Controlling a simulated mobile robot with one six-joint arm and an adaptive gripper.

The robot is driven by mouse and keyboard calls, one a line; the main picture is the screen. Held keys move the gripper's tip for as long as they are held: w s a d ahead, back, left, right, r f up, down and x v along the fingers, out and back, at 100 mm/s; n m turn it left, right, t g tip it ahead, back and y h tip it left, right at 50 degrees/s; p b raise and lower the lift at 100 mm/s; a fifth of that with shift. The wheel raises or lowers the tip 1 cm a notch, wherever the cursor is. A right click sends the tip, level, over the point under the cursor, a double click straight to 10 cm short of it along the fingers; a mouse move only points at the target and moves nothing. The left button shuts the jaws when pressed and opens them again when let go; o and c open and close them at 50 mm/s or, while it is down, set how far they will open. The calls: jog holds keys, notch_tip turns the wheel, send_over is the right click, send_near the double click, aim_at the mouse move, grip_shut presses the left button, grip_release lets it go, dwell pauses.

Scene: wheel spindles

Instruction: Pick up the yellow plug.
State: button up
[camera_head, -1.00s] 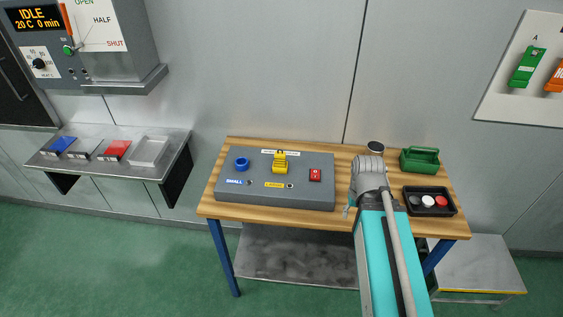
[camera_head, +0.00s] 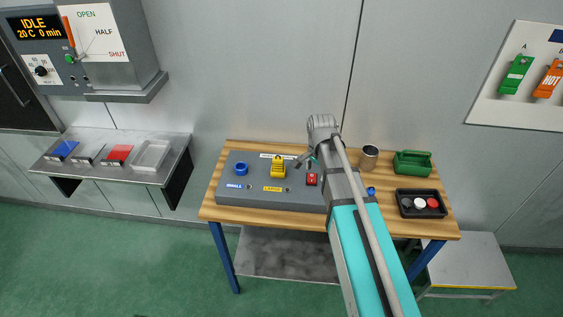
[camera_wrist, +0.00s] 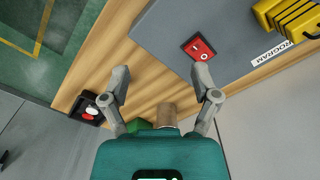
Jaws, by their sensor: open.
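The yellow plug (camera_head: 278,167) sits on the back part of the grey panel box (camera_head: 232,197), behind the yellow label. In the wrist view, part of the yellow plug (camera_wrist: 290,18) shows at the top right corner. My gripper (camera_head: 304,158) is above the right part of the box, to the right of the plug and apart from it.
A red switch (camera_head: 311,179) and a blue round piece (camera_head: 241,168) are on the box. The wall is close behind.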

aim_at(278, 159)
jog(key=w+a+r+m+p, duration=0.5)
jog(key=w+a+m, duration=0.4)
jog(key=w+a, duration=0.3)
jog(key=shift+a+r, duration=0.55)
jog(key=shift+a, duration=0.25)
jog(key=shift+f, duration=0.1)
notch_tip(278, 159, down, 8)
jog(key=b, duration=0.8)
jog(key=shift+f, duration=0.2)
jog(key=shift+f+b, duration=0.15)
jog(key=shift+b, duration=0.15)
notch_tip(278, 159, down, 5)
jog(key=b, duration=0.5)
grip_shut()
